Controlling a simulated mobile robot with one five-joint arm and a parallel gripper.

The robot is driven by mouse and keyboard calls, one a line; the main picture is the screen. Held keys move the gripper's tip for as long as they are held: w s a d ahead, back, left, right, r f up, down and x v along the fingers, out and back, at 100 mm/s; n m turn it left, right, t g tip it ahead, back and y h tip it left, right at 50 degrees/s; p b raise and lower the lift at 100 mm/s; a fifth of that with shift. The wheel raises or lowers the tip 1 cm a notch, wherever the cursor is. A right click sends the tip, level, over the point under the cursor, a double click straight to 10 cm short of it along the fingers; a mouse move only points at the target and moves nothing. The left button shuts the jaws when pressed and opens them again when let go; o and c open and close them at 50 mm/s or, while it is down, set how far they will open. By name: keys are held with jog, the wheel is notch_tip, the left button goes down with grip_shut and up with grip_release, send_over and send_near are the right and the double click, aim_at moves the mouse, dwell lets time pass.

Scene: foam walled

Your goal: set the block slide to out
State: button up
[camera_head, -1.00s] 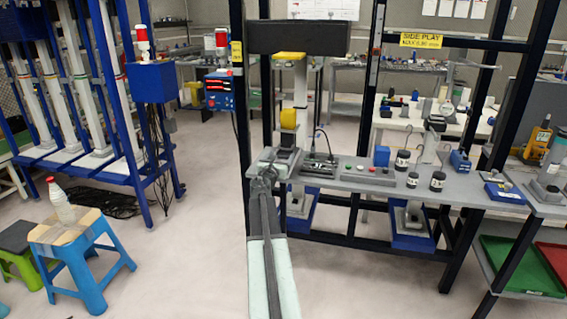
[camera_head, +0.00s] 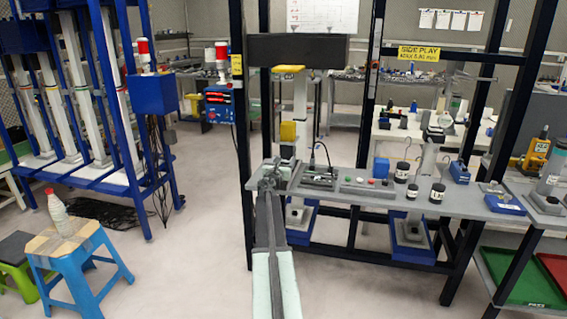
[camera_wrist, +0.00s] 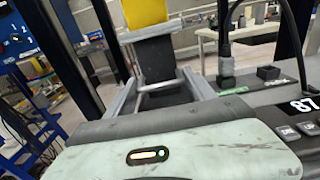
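A yellow block (camera_head: 288,131) sits on the pale upright column above the left end of the grey bench. In the wrist view the yellow block (camera_wrist: 145,12) is at the top, above a dark block (camera_wrist: 158,60) with a light grey bar across its lower front. I cannot tell for sure which part is the block slide. My gripper (camera_head: 268,176) is at the bench's left end, in front of the column's foot. In the wrist view my gripper (camera_wrist: 160,84) has its fingers apart, one on each side of the dark block's lower part. Contact is unclear.
The grey bench (camera_head: 450,205) carries a button box (camera_head: 368,187), several black jars and blue fixtures to the right. A black cable (camera_wrist: 225,42) stands right of my gripper. Dark frame posts (camera_head: 240,110) rise beside the bench. A blue stool (camera_head: 80,260) stands left.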

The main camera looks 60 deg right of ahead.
jog(key=shift+s, duration=0.2)
grip_shut()
jog(key=v, duration=1.4)
jog(key=shift+a, duration=0.15)
jog(key=o, duration=0.7)
grip_release()
jog(key=shift+s, duration=0.15)
jog(key=v, duration=0.7)
jog(key=shift+a, duration=0.4)
